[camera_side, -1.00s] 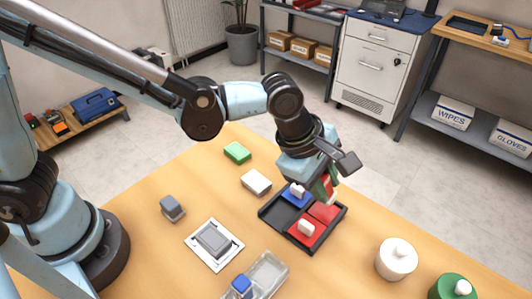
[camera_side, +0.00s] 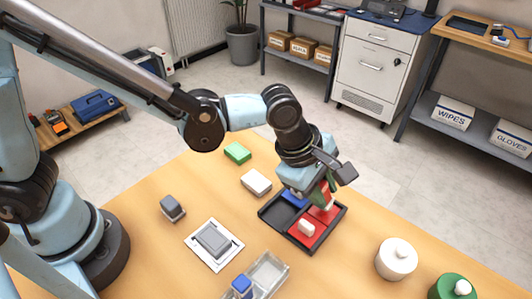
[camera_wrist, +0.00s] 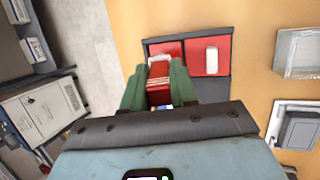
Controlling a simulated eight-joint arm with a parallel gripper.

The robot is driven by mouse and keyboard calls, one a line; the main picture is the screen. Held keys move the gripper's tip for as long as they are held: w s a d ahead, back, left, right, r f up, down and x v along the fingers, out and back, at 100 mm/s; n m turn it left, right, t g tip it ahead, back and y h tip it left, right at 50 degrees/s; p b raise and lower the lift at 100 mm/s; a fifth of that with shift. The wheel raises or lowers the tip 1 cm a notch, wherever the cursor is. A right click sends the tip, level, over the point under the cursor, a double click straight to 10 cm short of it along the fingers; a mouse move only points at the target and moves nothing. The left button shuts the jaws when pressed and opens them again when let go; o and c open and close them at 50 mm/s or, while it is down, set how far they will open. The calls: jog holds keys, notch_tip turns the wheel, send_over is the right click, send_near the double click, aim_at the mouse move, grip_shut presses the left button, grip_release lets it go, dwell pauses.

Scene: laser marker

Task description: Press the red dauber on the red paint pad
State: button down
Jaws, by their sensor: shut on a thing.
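My gripper (camera_side: 322,194) is shut on the red dauber (camera_wrist: 159,88), which shows red with white bands between the green fingers in the wrist view. The dauber is upright over the bare red pad (camera_side: 327,214) in the right compartment of the dark tray (camera_side: 272,213). Its lower end is at or just above the pad; I cannot tell if it touches. The front compartment has another red pad (camera_side: 299,237) with a white block (camera_side: 306,228) on it; this block also shows in the wrist view (camera_wrist: 211,59). A blue pad (camera_side: 294,197) is partly hidden behind my gripper.
A green block (camera_side: 237,153), a white block (camera_side: 256,182) and a grey block (camera_side: 172,208) stand left of the tray. A grey piece sits on a white plate (camera_side: 214,262). A clear box (camera_side: 268,272) is in front. White (camera_side: 396,259) and green (camera_side: 453,289) lidded pots are at right.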

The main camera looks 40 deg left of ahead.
jog(key=shift+f, duration=0.75)
dwell(1.5)
jog(key=shift+r, duration=3.55)
